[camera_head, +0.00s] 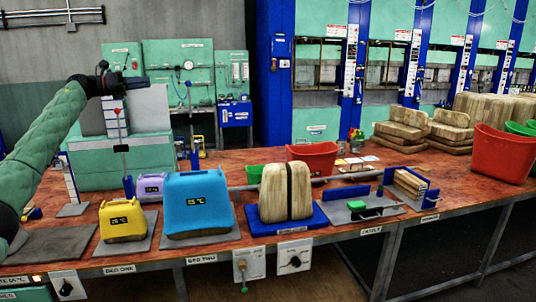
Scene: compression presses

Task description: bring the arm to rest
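My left arm, in a green sleeve, reaches in from the left edge of the head view, raised above the bench's left end. Its dark gripper (136,81) is in the air in front of a grey panel and points right. It is small and seen from the side, so I cannot tell whether its fingers are apart. I see nothing hanging from it. My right arm and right gripper are not in view.
On the red-brown bench (360,228) stand a yellow box (122,228), a blue box (199,215), a purple box (153,188), a strapped tan block (285,192) and red bins (503,155). Thin posts stand below my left gripper. Tall blue press frames line the back.

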